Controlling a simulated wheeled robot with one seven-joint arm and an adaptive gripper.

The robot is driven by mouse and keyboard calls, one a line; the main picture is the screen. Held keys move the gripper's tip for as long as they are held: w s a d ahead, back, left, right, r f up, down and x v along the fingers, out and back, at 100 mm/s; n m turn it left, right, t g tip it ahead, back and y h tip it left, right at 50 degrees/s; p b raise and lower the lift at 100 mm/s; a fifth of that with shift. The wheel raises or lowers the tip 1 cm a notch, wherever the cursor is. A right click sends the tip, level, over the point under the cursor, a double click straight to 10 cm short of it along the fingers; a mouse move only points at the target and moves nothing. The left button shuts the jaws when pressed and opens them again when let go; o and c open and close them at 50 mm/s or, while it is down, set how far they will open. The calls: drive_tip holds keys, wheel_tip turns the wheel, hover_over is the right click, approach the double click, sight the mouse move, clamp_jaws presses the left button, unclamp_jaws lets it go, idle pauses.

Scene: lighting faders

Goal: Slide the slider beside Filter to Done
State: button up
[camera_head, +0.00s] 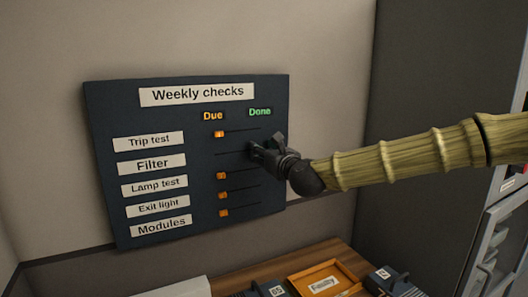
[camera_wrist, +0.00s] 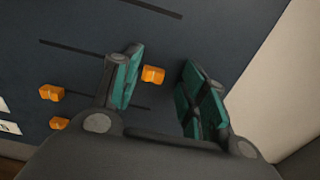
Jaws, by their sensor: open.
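The dark Weekly checks board (camera_head: 185,100) hangs on the wall with rows of orange sliders between Due (camera_head: 213,116) and Done (camera_head: 260,112). The Filter row (camera_head: 152,163) shows its bare track at the Due side in the head view; its knob is hidden there by my gripper (camera_head: 256,148). In the wrist view the Filter slider knob (camera_wrist: 153,75) is at the right, Done-side end of its track. My gripper (camera_wrist: 160,80) is open, with one finger on each side of the knob and visible gaps between.
The Trip test (camera_head: 219,134), Lamp test (camera_head: 221,175), Exit light (camera_head: 222,195) and Modules (camera_head: 224,213) sliders are at the Due side. A wooden bench below holds an orange tray labelled Faulty (camera_head: 341,268) and dark devices. A grey cabinet (camera_head: 425,90) stands at the right.

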drive_tip(key=shift+a, duration=0.15)
drive_tip(key=v, duration=1.2)
drive_tip(key=shift+f, duration=0.2)
